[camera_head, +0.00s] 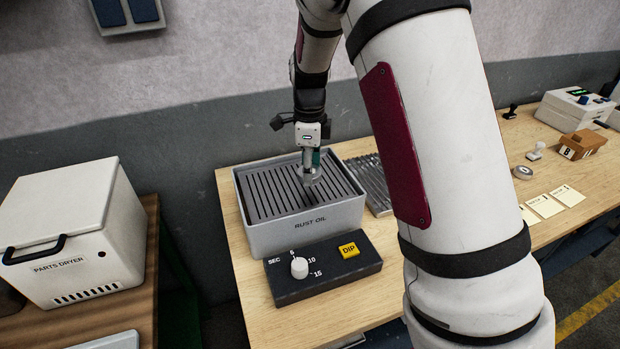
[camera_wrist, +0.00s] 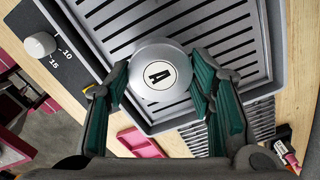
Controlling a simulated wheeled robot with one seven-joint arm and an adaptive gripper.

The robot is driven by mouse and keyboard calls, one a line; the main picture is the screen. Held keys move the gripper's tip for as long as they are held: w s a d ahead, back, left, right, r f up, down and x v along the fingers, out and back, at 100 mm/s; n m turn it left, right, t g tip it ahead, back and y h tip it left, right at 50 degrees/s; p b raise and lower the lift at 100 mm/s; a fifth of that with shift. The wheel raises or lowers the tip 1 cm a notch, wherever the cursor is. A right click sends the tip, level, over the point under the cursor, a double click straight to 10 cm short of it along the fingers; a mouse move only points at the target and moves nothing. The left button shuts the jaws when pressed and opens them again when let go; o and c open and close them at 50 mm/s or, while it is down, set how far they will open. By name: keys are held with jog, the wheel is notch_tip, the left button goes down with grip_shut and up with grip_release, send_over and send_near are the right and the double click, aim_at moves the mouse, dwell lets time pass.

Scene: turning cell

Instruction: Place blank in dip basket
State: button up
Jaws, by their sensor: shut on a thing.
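My gripper (camera_head: 311,168) is shut on the blank, a round grey metal piece, over the slatted dip basket. In the wrist view the blank (camera_wrist: 159,78) shows a round face marked "A" between the green finger pads of my gripper (camera_wrist: 162,90). The dip basket (camera_head: 262,189) is the dark slatted grid inside the grey box labelled "RUST OIL" (camera_head: 310,225); the slats also fill the top of the wrist view (camera_wrist: 225,25). The blank is above or at the slats; I cannot tell whether it touches them.
A control box (camera_head: 325,270) with a dial (camera_head: 299,267) and a yellow DIP button (camera_head: 349,250) stands in front. A ribbed metal rack (camera_head: 371,183) lies right of the oil box. A parts dryer (camera_head: 75,235) stands at left. Cards and stamps lie at right.

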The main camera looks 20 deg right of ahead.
notch_tip(320, 180, down, 3)
jog(key=shift+s+d+r+p, duration=0.1)
jog(key=shift+s+r+p, duration=0.05)
jog(key=shift+p, duration=0.2)
jog(key=shift+f, duration=0.4)
jog(key=shift+f, duration=0.1)
jog(key=o, duration=1.3)
